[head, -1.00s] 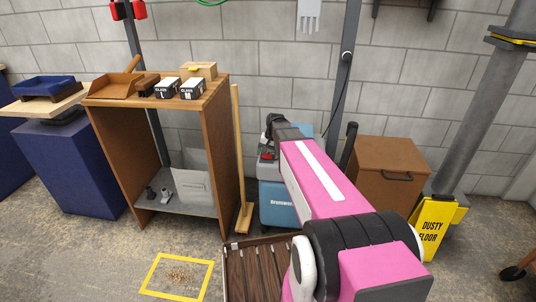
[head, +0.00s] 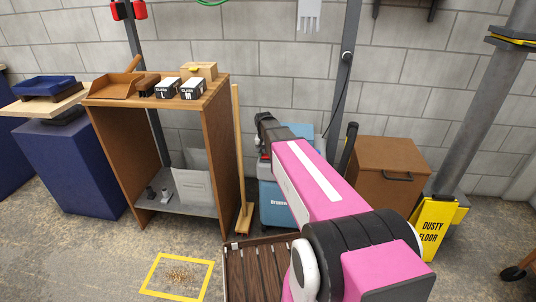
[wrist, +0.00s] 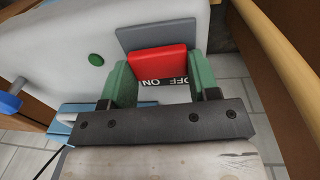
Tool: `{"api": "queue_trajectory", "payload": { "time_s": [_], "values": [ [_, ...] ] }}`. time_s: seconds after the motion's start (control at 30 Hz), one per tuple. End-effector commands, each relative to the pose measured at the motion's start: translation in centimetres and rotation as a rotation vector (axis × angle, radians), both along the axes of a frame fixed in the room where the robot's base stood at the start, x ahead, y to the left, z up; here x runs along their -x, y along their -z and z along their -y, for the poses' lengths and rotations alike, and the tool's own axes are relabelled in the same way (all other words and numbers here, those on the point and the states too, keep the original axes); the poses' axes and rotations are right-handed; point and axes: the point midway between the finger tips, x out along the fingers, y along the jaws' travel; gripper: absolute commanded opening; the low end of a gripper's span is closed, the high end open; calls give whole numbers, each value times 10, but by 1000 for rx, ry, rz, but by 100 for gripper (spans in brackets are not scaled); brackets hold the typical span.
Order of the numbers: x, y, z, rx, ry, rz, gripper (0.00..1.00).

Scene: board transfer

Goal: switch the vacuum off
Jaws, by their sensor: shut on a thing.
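The vacuum (head: 275,212) is a light blue box standing on the floor by the wall. My arm covers much of its upper right in the head view. In the wrist view, its pale top panel (wrist: 65,45) fills the left side. The switch's exact setting is hard to tell.
A wooden shelf unit (head: 219,140) and an upright wooden pole (head: 239,150) stand left of the vacuum. A brown cabinet (head: 385,160) and a yellow floor sign (head: 431,228) stand right. A slatted wooden item (head: 262,270) lies in front.

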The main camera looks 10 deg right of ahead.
Motion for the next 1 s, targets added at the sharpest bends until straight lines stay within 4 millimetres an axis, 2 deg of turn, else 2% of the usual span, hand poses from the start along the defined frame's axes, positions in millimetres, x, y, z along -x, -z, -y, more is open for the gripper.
{"api": "queue_trajectory", "payload": {
  "time_s": [0.2,0.53,0.57,0.63,1.0],
  "values": [
    [-1,1,-3,109,-2,-38,32],
    [0,0,-2,121,0,-40,32],
    [0,0,-2,121,0,-40,58],
    [0,0,-2,120,0,-40,81],
    [-1,-3,-3,120,1,-39,81]
  ]
}}
